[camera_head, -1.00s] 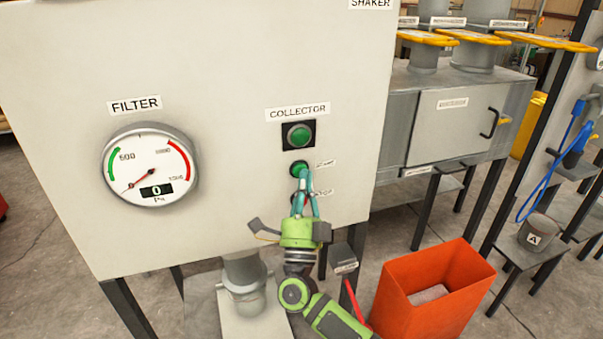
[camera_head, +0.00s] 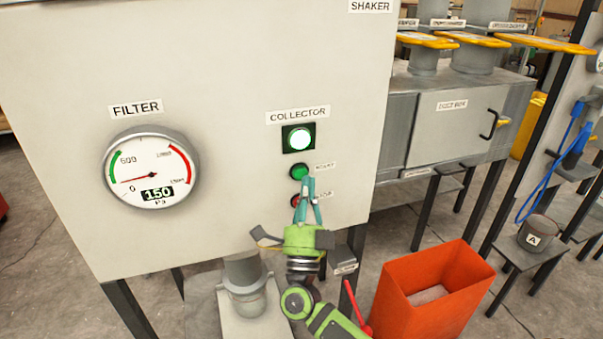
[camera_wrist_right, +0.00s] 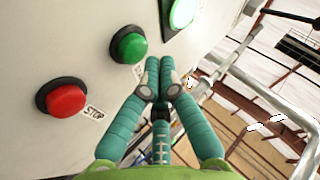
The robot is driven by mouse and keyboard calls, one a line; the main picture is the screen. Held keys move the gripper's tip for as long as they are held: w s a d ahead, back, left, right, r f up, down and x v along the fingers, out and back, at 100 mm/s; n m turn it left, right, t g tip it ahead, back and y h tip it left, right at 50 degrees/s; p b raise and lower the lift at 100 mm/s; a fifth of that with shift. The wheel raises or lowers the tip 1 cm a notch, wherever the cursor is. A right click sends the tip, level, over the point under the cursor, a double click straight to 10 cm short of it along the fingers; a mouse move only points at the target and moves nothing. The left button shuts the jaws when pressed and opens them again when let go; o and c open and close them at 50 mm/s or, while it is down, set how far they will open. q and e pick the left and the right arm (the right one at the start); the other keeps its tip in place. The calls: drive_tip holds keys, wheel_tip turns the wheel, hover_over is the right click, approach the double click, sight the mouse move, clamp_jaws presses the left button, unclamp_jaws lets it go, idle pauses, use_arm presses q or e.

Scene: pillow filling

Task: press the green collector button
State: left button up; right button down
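The green collector button (camera_head: 300,171) is on the grey cabinet front below the COLLECTOR label. It also shows in the right wrist view (camera_wrist_right: 129,45). A red STOP button (camera_wrist_right: 64,98) is below it, partly behind my gripper in the head view. The collector lamp (camera_head: 299,138) above is lit bright white-green. My right gripper (camera_head: 309,180) has its fingertips together just beside the green button. In the right wrist view the teal fingers (camera_wrist_right: 160,68) meet at the tips with nothing between them, apart from the button. My left gripper is not in view.
The FILTER gauge (camera_head: 150,170) on the cabinet's left reads 150 Pa. An orange bin (camera_head: 432,298) stands on the floor at lower right. A grey dust box (camera_head: 455,130) with yellow handles above is at the right. The floor between has metal legs.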

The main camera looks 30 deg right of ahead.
drive_tip(key=s+p, duration=0.1)
drive_tip(key=s, duration=0.1)
drive_tip(key=s+a, duration=0.1)
drive_tip(key=s, duration=0.1)
drive_tip(key=shift+s+a+p, duration=0.1)
drive_tip(key=shift+s+p, duration=0.3)
drive_tip(key=shift+f, duration=0.1)
idle(0.8)
